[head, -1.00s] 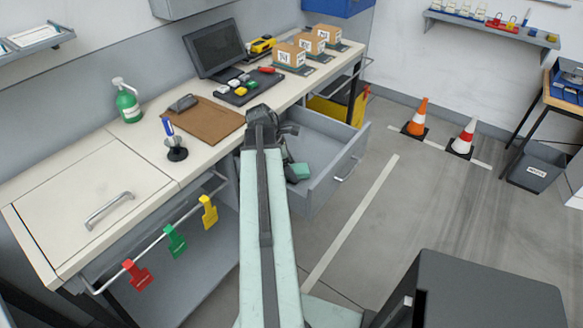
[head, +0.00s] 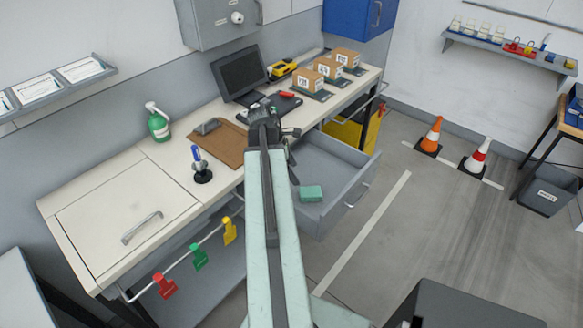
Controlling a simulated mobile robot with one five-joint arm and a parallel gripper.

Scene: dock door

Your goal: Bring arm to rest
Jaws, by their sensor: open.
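My arm reaches forward from the bottom middle of the head view. My gripper (head: 266,110) is at its far end, over the front edge of the workbench near the open drawer. Its fingers are small here and partly hidden by the arm, and I see nothing held in it. The grey drawer (head: 355,200) stands open to the right of my arm. A green block (head: 311,193) lies inside it, apart from my gripper.
The workbench (head: 75,215) holds a brown clipboard (head: 225,145), a pen stand (head: 201,173), a green spray bottle (head: 158,124), a monitor (head: 240,74) and boxes (head: 328,70). Coloured tags (head: 199,256) hang from the front rail.

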